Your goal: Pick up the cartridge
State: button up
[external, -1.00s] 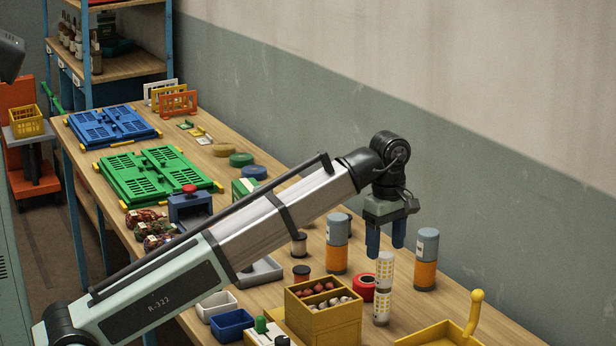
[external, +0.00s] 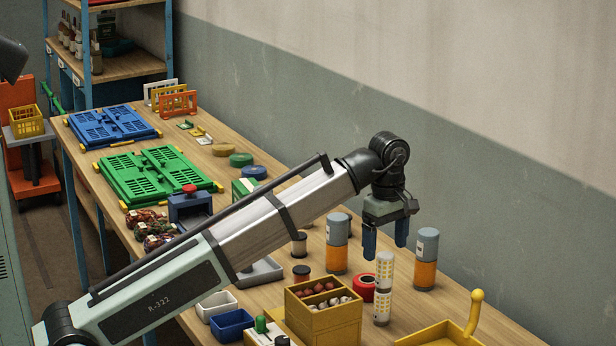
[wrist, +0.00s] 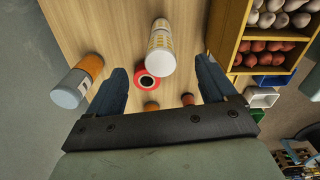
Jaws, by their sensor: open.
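Two grey-topped orange cylinders stand upright on the wooden bench in the external view, one left of my gripper (external: 337,245) and one right of it (external: 426,260). A slim white cylinder with yellow markings (external: 383,290) stands upright below my gripper (external: 385,251). I cannot tell which of these is the cartridge. My gripper is open and empty, with blue fingers pointing down. In the wrist view the white cylinder (wrist: 161,48) lies ahead between the fingers, apart from them. One orange cylinder (wrist: 78,80) is outside the left finger.
A red roll (external: 364,289) lies beside the white cylinder. A yellow divided box (external: 325,325) stands to its left, and a yellow tray (external: 440,333) with a raised handle is at the front right. Small bins (external: 233,322) and dark-capped jars (external: 300,273) stand further left.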

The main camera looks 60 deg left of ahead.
aim_at(333, 223)
jog(key=a+f+m+t+y, duration=0.1)
jog(key=a+f+m+t, duration=0.1)
jog(key=a, duration=0.2)
jog(key=a+f+m+t+y, duration=0.1)
jog(key=a+f+m+t, duration=0.1)
jog(key=a, duration=0.3)
jog(key=w+a+f+m+t+y, duration=0.1)
jog(key=a+f+m+t, duration=0.1)
jog(key=a+f, duration=0.1)
jog(key=shift+a+y, duration=0.4)
jog(key=shift+a, duration=0.25)
jog(key=a+m+t+y, duration=0.1)
jog(key=a+m, duration=0.1)
jog(key=a, duration=0.1)
jog(key=s+a+r+m+t+y, duration=0.1)
jog(key=a+m+t, duration=0.1)
jog(key=a, duration=0.1)
jog(key=a+m+t+y, duration=0.1)
jog(key=a+m+t, duration=0.1)
jog(key=a+m, duration=0.1)
jog(key=shift+s+a+r, duration=0.15)
jog(key=shift+s+r, duration=0.1)
jog(key=shift+s, duration=0.05)
jog(key=shift+w+a+y, duration=0.3)
jog(key=shift+w+a, duration=0.05)
jog(key=shift+w, duration=0.1)
jog(key=shift+x, duration=3.3)
jog(key=shift+d, duration=0.1)
grip_shut()
